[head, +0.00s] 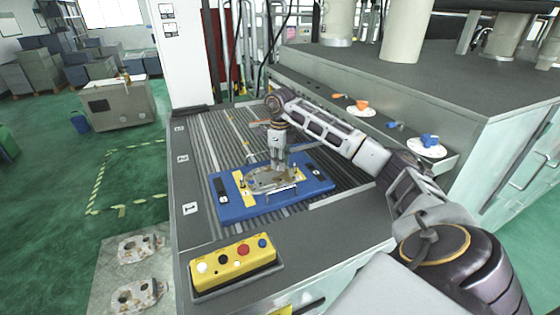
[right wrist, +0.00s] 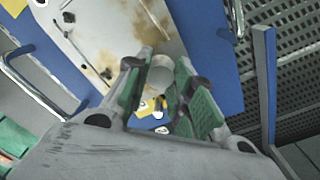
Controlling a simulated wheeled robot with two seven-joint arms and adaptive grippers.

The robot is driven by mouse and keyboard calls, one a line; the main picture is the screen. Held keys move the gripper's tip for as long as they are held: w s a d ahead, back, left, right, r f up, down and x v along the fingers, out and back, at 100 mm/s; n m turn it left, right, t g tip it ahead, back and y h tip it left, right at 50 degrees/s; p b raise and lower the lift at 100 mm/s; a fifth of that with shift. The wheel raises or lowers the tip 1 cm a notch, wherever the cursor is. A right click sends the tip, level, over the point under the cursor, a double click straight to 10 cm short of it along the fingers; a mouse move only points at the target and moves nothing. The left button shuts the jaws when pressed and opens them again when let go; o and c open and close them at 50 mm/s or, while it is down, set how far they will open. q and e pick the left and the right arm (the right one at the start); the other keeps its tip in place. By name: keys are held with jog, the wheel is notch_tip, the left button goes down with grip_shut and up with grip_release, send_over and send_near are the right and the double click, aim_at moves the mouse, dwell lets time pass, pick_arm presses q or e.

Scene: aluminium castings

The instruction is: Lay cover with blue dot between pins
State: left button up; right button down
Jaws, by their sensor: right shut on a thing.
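The cover (head: 262,181) is a pale grey casting with brown stains, lying over the blue board in the head view. My right gripper (head: 280,166) points down over it. In the right wrist view the green-padded fingers are shut on a round grey boss of the cover (right wrist: 125,30). The blue board (head: 232,213) has yellow patches and black number labels. A small dark pin (head: 242,184) stands at the cover's left side. I cannot tell whether the cover touches the board. No blue dot can be made out. My left gripper is not in view.
A yellow button box (head: 235,262) stands at the bench's front edge. A metal handle (right wrist: 30,80) and a blue bar (right wrist: 265,85) flank the gripper in the wrist view. Two castings (head: 135,294) lie at lower left.

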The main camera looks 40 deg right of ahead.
jog(key=shift+f, duration=0.1)
dwell(0.3)
jog(key=c, duration=1.2)
grip_release()
jog(key=shift+r+b, duration=0.7)
jog(key=shift+r, duration=2.9)
jog(key=shift+r+p, duration=0.55)
jog(key=shift+r, duration=1.9)
